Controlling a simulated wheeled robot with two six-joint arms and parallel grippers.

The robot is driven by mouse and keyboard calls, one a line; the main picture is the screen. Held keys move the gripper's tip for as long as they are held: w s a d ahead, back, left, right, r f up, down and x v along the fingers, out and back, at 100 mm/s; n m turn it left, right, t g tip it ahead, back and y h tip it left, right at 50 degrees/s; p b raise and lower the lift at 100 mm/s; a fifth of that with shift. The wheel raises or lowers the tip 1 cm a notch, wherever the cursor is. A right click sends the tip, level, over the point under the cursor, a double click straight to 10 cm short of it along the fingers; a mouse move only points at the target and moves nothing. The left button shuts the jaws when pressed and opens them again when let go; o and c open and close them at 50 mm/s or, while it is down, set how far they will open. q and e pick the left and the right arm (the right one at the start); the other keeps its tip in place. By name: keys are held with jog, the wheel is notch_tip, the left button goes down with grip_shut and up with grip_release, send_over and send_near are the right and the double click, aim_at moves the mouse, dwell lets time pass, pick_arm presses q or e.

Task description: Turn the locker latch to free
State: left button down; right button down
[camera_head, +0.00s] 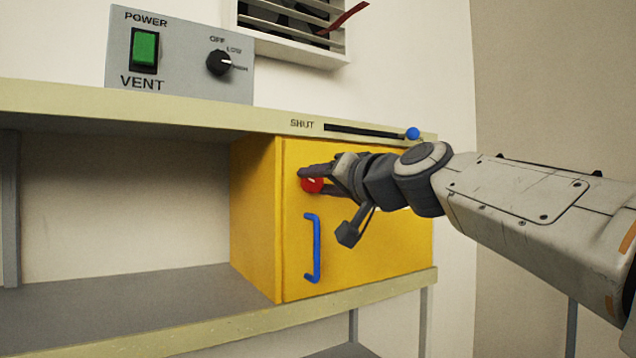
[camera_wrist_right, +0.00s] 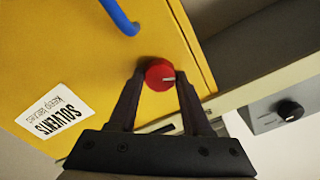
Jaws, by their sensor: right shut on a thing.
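The yellow locker (camera_head: 370,250) sits on the shelf with its door closed. Its latch is a red round knob (camera_head: 311,185) near the door's upper left corner. In the wrist view the fingertips of the right gripper (camera_wrist_right: 159,80) flank the knob. The blue door handle (camera_head: 313,248) is below the latch. My left gripper is not in view.
A grey vent panel (camera_head: 180,55) with a green switch and black dial stands on the upper shelf (camera_head: 120,108). A blue slider knob (camera_head: 413,133) sits at the right end of a slot marked SHUT. The shelf space left of the locker is empty.

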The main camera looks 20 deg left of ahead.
jog(key=m, duration=0.6)
jog(key=shift+w+m, duration=0.1)
jog(key=shift+m, duration=0.2)
jog(key=m+p, duration=0.1)
jog(key=m, duration=0.5)
jog(key=shift+d+f, duration=0.1)
jog(key=shift+m, duration=0.3)
jog(key=shift+c, duration=1.7)
grip_release()
